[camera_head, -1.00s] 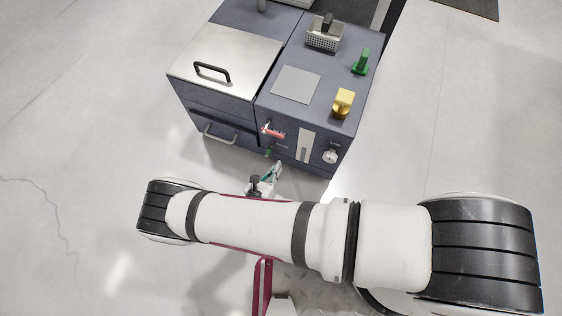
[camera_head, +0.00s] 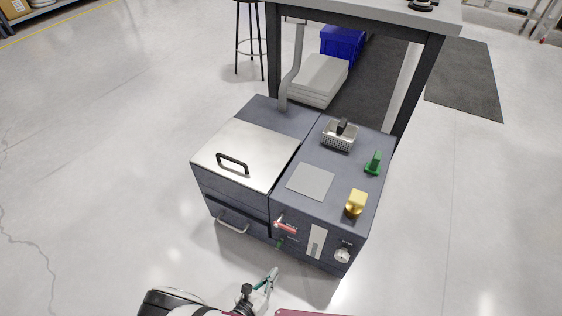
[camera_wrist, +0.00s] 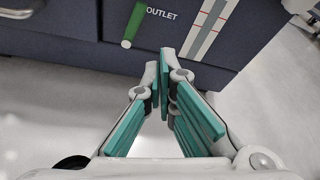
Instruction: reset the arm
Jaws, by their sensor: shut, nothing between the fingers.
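My gripper (camera_head: 271,279), with teal pads, shows in the head view at the bottom, in front of the grey-blue machine. In the wrist view its fingertips (camera_wrist: 162,72) are together with nothing between them. They point at the machine's lower front, below a green lever (camera_wrist: 133,25) beside the word OUTLET. A gap to the machine seems to remain, but its size is hard to judge. Part of my arm (camera_head: 175,303) shows at the bottom edge of the head view; the rest is out of frame.
The machine has a steel lid (camera_head: 246,154), a red-handled lever (camera_head: 286,227), a dial (camera_head: 342,255), a yellow block (camera_head: 356,203), a green piece (camera_head: 373,162) and a wire basket (camera_head: 339,136) on top. A table (camera_head: 375,14) stands behind.

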